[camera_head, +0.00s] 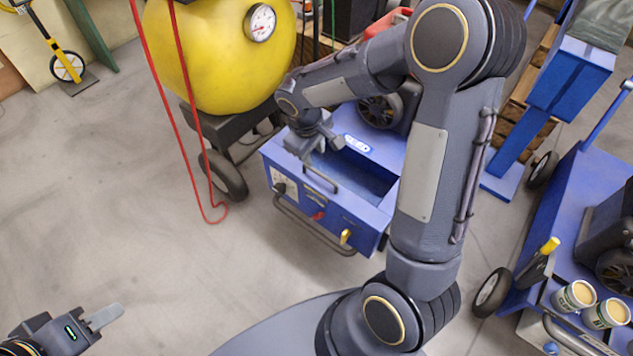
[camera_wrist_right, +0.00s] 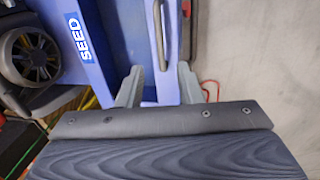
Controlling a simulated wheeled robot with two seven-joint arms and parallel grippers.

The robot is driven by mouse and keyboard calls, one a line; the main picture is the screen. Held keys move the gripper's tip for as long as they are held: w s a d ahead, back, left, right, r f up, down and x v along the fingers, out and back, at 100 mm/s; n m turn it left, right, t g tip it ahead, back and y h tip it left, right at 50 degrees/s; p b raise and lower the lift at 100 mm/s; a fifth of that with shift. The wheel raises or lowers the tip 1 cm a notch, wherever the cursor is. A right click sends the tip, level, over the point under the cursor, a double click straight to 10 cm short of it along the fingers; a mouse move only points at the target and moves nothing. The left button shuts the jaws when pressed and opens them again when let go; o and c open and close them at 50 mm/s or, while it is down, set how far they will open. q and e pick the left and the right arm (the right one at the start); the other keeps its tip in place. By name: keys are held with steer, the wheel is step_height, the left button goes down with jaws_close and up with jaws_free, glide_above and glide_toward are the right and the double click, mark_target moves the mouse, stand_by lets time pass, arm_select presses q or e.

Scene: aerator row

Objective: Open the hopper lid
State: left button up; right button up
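The blue seed hopper (camera_head: 375,218) stands in the middle of the head view, with a "SEED" label (camera_head: 357,143) on its rear top. Its top has a darker blue, sunken-looking area (camera_head: 365,180); I cannot tell whether this is the lid or the inside. A dark grey bar handle (camera_head: 321,180) runs along the front top edge; it also shows in the right wrist view (camera_wrist_right: 160,38). My right gripper (camera_head: 318,150) is over the hopper's left end, fingers apart (camera_wrist_right: 160,85), with the handle ahead between them. My left gripper (camera_head: 100,318) is far from it, lower left.
A yellow tank (camera_head: 215,50) with a gauge and red hose (camera_head: 190,120) stands behind left. A blue cart (camera_head: 560,240) with cups (camera_head: 574,296) is at right. My right arm hides the hopper's right side.

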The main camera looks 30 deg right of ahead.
mark_target(318, 172)
steer(key=f+b, duration=0.1)
steer(key=f, duration=0.1)
steer(key=d+f, duration=0.1)
steer(key=f, duration=0.2)
steer(key=f+b, duration=0.1)
steer(key=f, duration=0.2)
steer(key=shift+w+d+f+b, duration=0.15)
steer(key=shift+w+d+b, duration=0.05)
steer(key=shift+w+b, duration=0.15)
jaws_close()
